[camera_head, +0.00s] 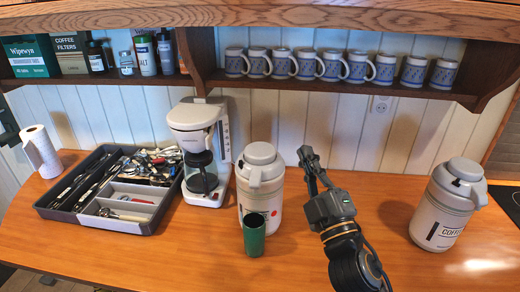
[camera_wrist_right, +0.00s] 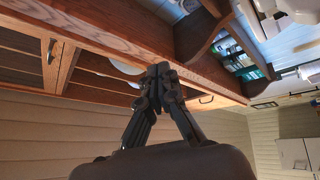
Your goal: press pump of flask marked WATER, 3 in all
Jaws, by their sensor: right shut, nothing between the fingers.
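A pale pump flask (camera_head: 259,190) with a grey top and a red dot stands mid-counter, right of the coffee maker. A green cup (camera_head: 254,234) stands in front of it and hides part of its front; I cannot read a WATER mark there. A second pump flask (camera_head: 441,208), with COFFEE lettering, stands at the right. My right gripper (camera_head: 307,156) is raised just right of the middle flask's top, apart from it. Its fingers are shut and empty, and meet in the right wrist view (camera_wrist_right: 160,76). My left gripper is not in view.
A white coffee maker (camera_head: 197,133) stands left of the middle flask. A utensil tray (camera_head: 153,220) and a paper roll (camera_head: 41,151) are farther left. A shelf (camera_head: 330,87) with several mugs hangs above. The counter between the two flasks is clear apart from my right arm.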

